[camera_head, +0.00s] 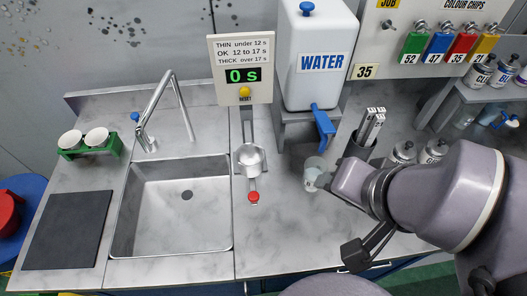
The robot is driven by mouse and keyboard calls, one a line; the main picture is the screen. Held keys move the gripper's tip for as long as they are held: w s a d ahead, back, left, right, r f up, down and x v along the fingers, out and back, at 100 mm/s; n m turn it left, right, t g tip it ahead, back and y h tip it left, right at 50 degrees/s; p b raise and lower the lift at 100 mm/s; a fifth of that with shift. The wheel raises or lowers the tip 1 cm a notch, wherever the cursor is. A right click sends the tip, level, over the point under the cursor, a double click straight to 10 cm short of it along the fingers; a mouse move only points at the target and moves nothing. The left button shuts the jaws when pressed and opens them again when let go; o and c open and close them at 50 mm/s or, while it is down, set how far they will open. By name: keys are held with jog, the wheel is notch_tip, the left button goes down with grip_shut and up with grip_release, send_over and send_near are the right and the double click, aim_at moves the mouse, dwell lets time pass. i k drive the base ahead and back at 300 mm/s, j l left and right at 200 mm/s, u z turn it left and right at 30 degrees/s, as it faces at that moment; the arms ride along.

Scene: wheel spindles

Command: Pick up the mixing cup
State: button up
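A small pale, translucent cup (314,168), which looks like the mixing cup, stands on the grey worktop in front of the water tank. My gripper (319,183) reaches in from the right, low over the worktop, with its tip right at the cup's near right side. The fingers are small and blend with the cup, so I cannot tell whether they touch it, surround it or are closed.
A white water tank (316,50) with a blue tap (323,122) stands just behind the cup. A dark holder with upright metal tools (370,128) is close behind my wrist. A metal cup on a stand (249,159) is left, beside the sink (175,215). Front worktop is clear.

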aim_at(314, 166)
jog(key=k+j+z, duration=0.1)
jog(key=j+z, duration=0.15)
jog(key=z, duration=0.15)
jog(key=k+j+z, duration=0.15)
jog(key=z, duration=0.2)
